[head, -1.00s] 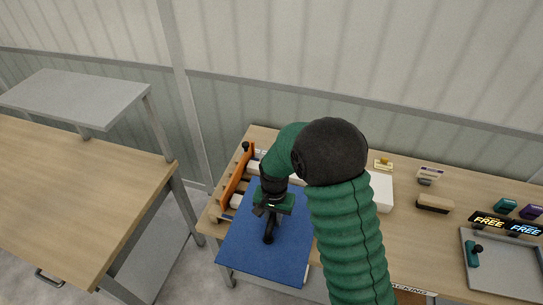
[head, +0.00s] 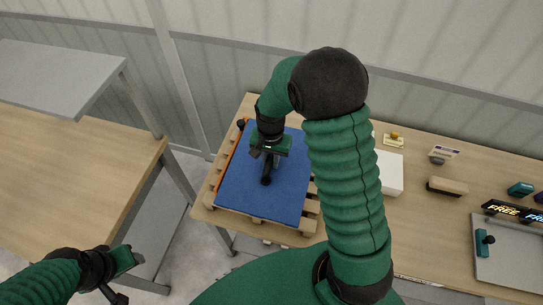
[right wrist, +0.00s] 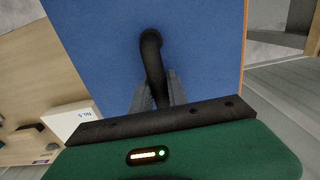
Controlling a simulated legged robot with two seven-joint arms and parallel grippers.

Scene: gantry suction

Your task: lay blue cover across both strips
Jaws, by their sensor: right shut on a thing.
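The blue cover (head: 245,185) is a flat square panel with a black handle (head: 267,172) at its middle. It is over a wooden slatted pallet (head: 262,222) on the table and looks roughly level; I cannot tell whether it touches. The strips are hidden beneath it. My right gripper (head: 268,160) is above the cover, shut on the handle. The right wrist view shows its fingers (right wrist: 158,92) at the handle, with the blue cover (right wrist: 100,45) behind. My left gripper (head: 118,285) is at the lower left, away from the cover; its finger opening is unclear.
An orange bar (head: 226,165) runs along the cover's left edge. A white box (head: 389,174), a brush (head: 447,186) and a grey tray (head: 508,262) stand to the right on the table (head: 415,225). Another wooden table (head: 70,175) stands at left across a gap.

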